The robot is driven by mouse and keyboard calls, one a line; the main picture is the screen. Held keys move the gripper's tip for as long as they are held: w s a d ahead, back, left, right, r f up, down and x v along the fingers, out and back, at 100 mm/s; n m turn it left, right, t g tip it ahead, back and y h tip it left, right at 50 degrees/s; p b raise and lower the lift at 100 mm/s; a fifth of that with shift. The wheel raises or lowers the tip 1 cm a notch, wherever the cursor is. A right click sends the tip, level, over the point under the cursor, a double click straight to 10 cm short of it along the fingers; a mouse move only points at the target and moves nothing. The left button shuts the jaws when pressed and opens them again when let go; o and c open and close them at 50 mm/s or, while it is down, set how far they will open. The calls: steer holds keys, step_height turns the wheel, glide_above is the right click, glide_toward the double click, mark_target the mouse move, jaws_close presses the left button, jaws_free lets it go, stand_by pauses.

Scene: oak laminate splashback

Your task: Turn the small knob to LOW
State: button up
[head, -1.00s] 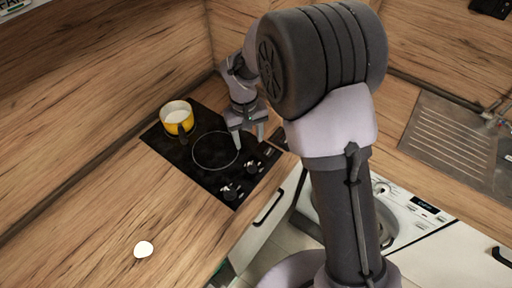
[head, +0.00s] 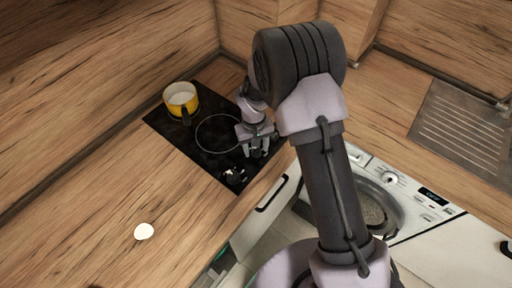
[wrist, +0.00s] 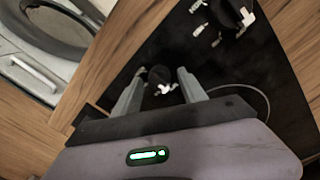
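The black hob (head: 186,139) is set in the wooden worktop, with dark knobs along its front right side. In the wrist view a smaller-looking dark knob (wrist: 160,75) with white marks beside it lies between the fingertips of my gripper (wrist: 161,78). The fingers are apart, one on each side of it; I cannot tell whether they touch it. In the head view my gripper (head: 258,152) hides this knob. A larger-looking knob (wrist: 228,12) is at the top of the wrist view and also shows in the head view (head: 234,175). The labels are too small to read.
A yellow pot (head: 181,97) with white contents stands at the hob's back left, beside a ring marking. A white round item (head: 144,231) lies on the worktop. A washing machine (head: 385,195) is below the counter; a metal drainer (head: 462,125) is at right.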

jaws_close()
steer(key=shift+w+f+m+b, duration=0.1)
steer(key=shift+m+b, duration=0.9)
steer(key=shift+m, duration=0.2)
steer(key=m+b, duration=0.1)
steer(key=m, duration=0.1)
steer(key=shift+m+b, duration=0.3)
steer(key=shift+b, duration=0.05)
steer(key=shift+d+m+b, duration=0.1)
steer(key=shift+m+b, duration=1.05)
steer(key=shift+m, duration=1.15)
steer(key=shift+g, duration=0.3)
steer(key=shift+o, duration=0.9)
jaws_free()
